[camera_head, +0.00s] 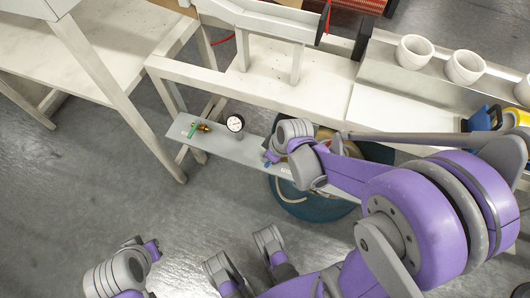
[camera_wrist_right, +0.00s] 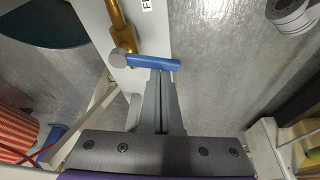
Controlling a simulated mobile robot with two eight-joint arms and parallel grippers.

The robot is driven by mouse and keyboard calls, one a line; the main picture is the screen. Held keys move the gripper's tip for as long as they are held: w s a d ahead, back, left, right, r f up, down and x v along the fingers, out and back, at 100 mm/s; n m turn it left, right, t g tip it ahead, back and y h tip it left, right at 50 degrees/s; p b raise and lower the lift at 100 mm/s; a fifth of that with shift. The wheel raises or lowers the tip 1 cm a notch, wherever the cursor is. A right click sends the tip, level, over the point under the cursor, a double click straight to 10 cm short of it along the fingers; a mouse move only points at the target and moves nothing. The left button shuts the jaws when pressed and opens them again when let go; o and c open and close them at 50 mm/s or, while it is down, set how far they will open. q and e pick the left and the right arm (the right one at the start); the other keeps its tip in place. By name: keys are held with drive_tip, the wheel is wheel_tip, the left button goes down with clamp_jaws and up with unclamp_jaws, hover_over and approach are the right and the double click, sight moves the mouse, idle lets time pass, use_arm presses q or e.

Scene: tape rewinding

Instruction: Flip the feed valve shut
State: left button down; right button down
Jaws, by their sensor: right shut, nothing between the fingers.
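The blue valve handle (camera_wrist_right: 155,63) sits at the end of a brass valve body (camera_wrist_right: 119,25) on a pale plate. In the right wrist view the handle lies crosswise to the brass body. A label, cut off but starting with F, is beside it. My right gripper (camera_wrist_right: 163,78) is shut and empty, its tips right at the handle's lower edge; I cannot tell whether they touch. In the head view my right gripper (camera_head: 270,157) is at the plate (camera_head: 240,152), and the arm hides much of the valve. Grey and purple parts of mine are at lower left; left fingers cannot be made out.
A green-handled brass valve (camera_head: 197,128) and a round gauge (camera_head: 235,124) stand farther left on the plate. A dark teal drum (camera_head: 310,208) is below it. White cups (camera_head: 414,51) stand on the bench behind.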

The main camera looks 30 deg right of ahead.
use_arm(q)
drive_tip(key=shift+r, duration=0.15)
use_arm(e)
drive_tip(key=shift+s+d, duration=0.15)
drive_tip(key=shift+s, duration=0.4)
use_arm(q)
drive_tip(key=shift+r, duration=0.1)
